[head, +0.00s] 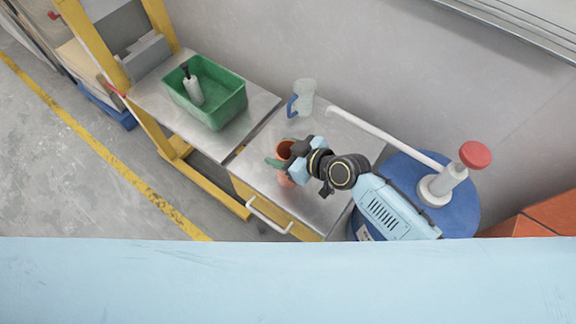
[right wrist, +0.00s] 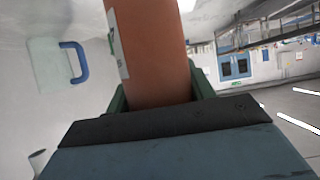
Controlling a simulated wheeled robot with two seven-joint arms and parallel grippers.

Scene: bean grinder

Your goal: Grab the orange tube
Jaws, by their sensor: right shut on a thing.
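The orange tube (head: 285,149) is in my right gripper (head: 282,160), above the metal table top. Its open end shows in the head view, with part of its body below the green fingers. In the right wrist view the tube (right wrist: 150,50) rises between the two green fingers of my right gripper (right wrist: 158,95), with a white label on its left side. The right gripper is shut on the tube. Whether the tube's lower end touches the table is hidden. My left gripper is in neither view.
A clear jug with a blue handle (head: 303,97) stands behind the gripper. A green bin (head: 225,112) holding a white bottle (head: 193,90) is at the left. A blue drum (head: 455,215) with a red-topped pump (head: 474,155) stands at the right. The metal table (head: 325,205) is otherwise clear.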

